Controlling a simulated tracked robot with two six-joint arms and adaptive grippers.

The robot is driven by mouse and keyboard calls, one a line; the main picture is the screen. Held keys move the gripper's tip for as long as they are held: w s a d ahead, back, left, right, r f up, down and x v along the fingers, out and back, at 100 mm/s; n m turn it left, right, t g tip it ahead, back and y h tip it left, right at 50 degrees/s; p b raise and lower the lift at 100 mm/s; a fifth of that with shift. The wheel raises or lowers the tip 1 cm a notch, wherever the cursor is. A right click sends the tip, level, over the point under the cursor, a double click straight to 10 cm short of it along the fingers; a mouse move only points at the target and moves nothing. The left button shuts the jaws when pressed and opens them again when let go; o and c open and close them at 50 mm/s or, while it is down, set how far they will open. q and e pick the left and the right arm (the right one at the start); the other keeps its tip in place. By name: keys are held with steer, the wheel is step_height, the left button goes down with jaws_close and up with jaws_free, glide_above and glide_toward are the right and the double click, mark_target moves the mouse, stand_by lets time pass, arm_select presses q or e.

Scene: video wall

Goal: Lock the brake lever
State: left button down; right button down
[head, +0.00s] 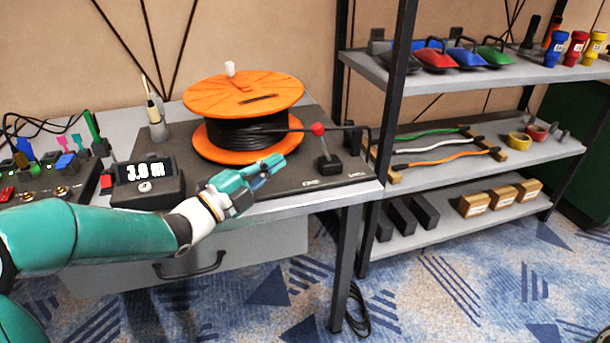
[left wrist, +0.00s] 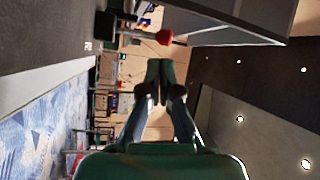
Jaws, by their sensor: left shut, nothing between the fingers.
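The brake lever (head: 322,146) has a red knob on a thin grey stem. It rises from a small black base on the dark board, beside the cable reel, and leans slightly left. In the left wrist view the red knob (left wrist: 164,37) shows near the fingertips. My left gripper (head: 278,163) is shut and empty. It is left of the lever and a little below the knob in the head view, apart from it. Two small labels on the board near the lever are too small to read surely. My right gripper is out of view.
An orange reel (head: 240,95) with black cable stands behind my left gripper. A display box (head: 148,185) reading 3.0 m is at left. A shelf rack (head: 480,150) with tools, cables and boxes stands at right. The board's front right is clear.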

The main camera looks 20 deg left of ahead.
mark_target(313, 132)
arm_select(q)
steer(key=shift+s+a+f+m+h+b, duration=0.25)
steer(key=shift+s+m+b, duration=0.2)
steer(key=shift+m+b, duration=0.35)
steer(key=shift+s+r+h, duration=0.1)
steer(key=shift+r+h, duration=0.15)
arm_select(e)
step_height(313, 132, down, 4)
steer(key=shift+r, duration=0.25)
arm_select(q)
steer(key=x, duration=1)
steer(key=shift+a+r, duration=0.1)
steer(key=shift+r, duration=0.05)
steer(key=shift+t, duration=0.3)
